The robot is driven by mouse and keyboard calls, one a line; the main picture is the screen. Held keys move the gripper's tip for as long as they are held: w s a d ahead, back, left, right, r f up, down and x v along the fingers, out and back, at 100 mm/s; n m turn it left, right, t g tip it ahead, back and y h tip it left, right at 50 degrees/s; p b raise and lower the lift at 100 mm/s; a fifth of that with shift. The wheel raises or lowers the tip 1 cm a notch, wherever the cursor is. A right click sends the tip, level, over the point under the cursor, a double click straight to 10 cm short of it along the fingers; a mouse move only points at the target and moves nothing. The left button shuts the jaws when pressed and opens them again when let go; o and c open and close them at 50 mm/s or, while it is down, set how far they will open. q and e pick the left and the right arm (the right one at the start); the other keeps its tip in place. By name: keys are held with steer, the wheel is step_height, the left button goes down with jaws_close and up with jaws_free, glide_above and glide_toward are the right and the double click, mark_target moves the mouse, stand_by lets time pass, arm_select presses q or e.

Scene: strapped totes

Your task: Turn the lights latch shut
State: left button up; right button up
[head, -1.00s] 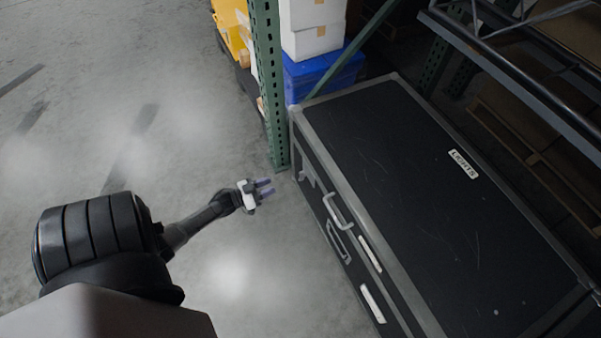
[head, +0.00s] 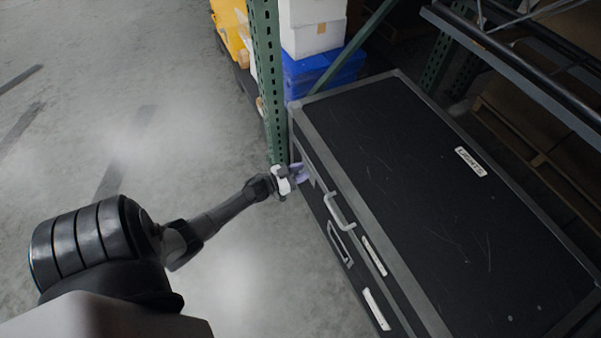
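A long black case (head: 430,190) with grey metal edges has a white label reading "LIGHTS" (head: 470,161) on its lid. Its front face carries a grey handle (head: 340,212), a recessed metal fitting (head: 339,243) and white labels (head: 375,256). My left gripper (head: 303,173) is at the front face near the case's far left corner, where a latch showed before; that latch is now largely hidden behind the fingers. The purple fingertips are at or very near the latch. I cannot tell whether they grip it. My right gripper is out of view.
A green perforated rack post (head: 269,85) stands close behind my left gripper. Behind the case are a blue bin (head: 318,72) with white boxes (head: 312,30) on top, and dark rack beams (head: 520,60) at the upper right. The floor left of the case is clear.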

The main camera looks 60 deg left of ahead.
arm_select(q)
steer(key=shift+w, duration=0.1)
steer(key=shift+c, duration=0.4)
jaws_close()
